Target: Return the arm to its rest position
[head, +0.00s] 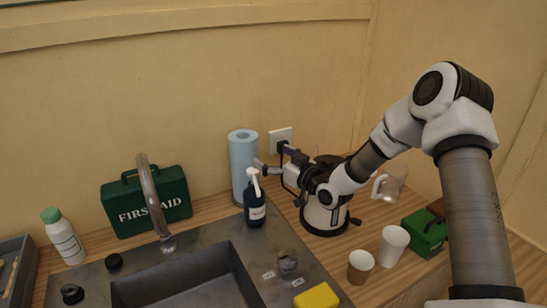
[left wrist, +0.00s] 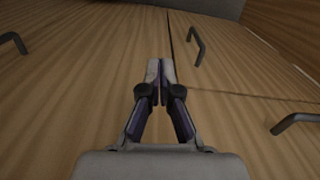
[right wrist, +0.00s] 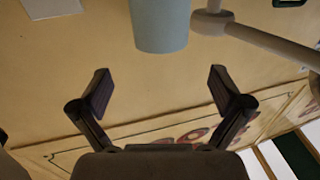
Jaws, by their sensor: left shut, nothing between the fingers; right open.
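My right arm comes in from the right in the head view and reaches left over a white and black round machine. Its right gripper (head: 264,167) points at the blue paper roll (head: 243,160), above the dark pump bottle (head: 256,205). In the right wrist view the right gripper (right wrist: 159,78) is open with nothing between its fingers; the blue roll (right wrist: 161,24) shows beyond them. My left gripper (left wrist: 160,72) shows only in the left wrist view. It is shut and empty, in front of wooden cupboard fronts (left wrist: 90,75).
A sink (head: 190,285) with a curved tap (head: 151,195) lies at the front. A green first aid box (head: 147,202), white bottle (head: 63,236), paper cups (head: 393,244), yellow sponge (head: 316,297), glass mug (head: 389,186) and green box (head: 425,232) stand around. Cupboard handles (left wrist: 196,47) stick out.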

